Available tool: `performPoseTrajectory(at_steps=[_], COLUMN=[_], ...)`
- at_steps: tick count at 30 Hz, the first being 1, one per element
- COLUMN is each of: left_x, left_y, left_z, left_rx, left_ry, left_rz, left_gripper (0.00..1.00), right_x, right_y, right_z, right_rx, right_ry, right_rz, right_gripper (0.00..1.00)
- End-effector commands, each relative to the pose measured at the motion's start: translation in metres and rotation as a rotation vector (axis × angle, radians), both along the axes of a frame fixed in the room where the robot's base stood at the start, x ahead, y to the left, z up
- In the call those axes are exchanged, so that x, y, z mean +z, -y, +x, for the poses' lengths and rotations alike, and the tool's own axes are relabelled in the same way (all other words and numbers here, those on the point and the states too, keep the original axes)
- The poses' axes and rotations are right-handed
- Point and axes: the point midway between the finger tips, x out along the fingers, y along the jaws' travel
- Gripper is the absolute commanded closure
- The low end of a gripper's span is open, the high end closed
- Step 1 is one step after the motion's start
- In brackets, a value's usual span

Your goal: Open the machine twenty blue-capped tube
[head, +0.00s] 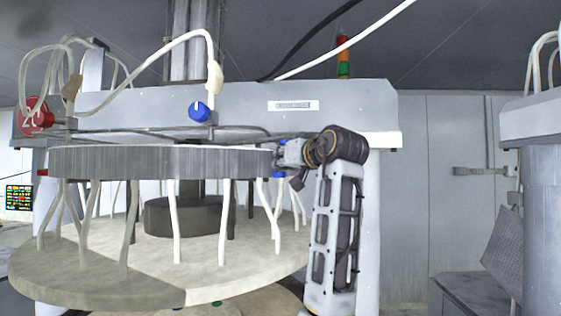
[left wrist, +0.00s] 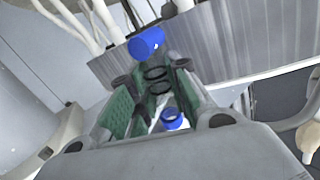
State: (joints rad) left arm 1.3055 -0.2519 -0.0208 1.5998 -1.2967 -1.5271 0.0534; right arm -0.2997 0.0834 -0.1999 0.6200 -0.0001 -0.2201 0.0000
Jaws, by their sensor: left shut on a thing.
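The machine's red sign (head: 34,116) reads 20. A blue cap (head: 199,112) sits at the front of the machine's upper housing, below a white tube. My left gripper (head: 284,155) is at the right rim of the grey upper platen (head: 165,162), shut on a blue-capped tube. Blue parts (head: 281,173) show beside its fingers. In the left wrist view, a blue cap (left wrist: 146,43) is just beyond the green-padded fingers (left wrist: 150,90), and a blue ring (left wrist: 172,118) shows between them. The exact grip contact is partly hidden by the fingers. My right gripper is out of view.
White tubes hang between the upper platen and the wide lower platen (head: 70,270). More white hoses loop above the housing (head: 250,106). A signal light (head: 343,55) stands behind. Another machine (head: 540,150) is at the right, with open space between the two.

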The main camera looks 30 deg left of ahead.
Motion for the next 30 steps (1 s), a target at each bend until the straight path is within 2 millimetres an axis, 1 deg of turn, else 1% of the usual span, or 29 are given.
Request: performPoseTrajectory(at_steps=[6, 10, 21, 22, 27, 30], left_x=[-0.0002, -0.0009, -0.0013, -0.0012, -0.0014, -0.0017], left_y=[0.0012, 0.0013, 0.0014, 0.0014, 0.0013, 0.0012], left_z=[0.0054, 0.0073, 0.0078, 0.0078, 0.0078, 0.0079], left_rx=[-0.001, -0.002, -0.002, -0.001, -0.001, -0.001], left_ry=[-0.131, -0.186, -0.204, -0.204, -0.204, -0.204], left_rz=[0.019, 0.027, 0.03, 0.03, 0.03, 0.029], left_gripper=[1.0, 1.0, 1.0, 0.8, 0.59, 0.59], right_x=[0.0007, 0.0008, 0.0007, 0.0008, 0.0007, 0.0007], right_y=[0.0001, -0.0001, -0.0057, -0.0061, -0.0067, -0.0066], right_z=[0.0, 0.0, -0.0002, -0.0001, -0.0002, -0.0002], right_rx=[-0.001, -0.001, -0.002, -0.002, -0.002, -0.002], right_ry=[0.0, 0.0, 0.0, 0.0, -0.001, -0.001], right_rz=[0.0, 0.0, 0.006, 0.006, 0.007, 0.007], right_gripper=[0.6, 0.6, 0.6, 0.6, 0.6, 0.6])
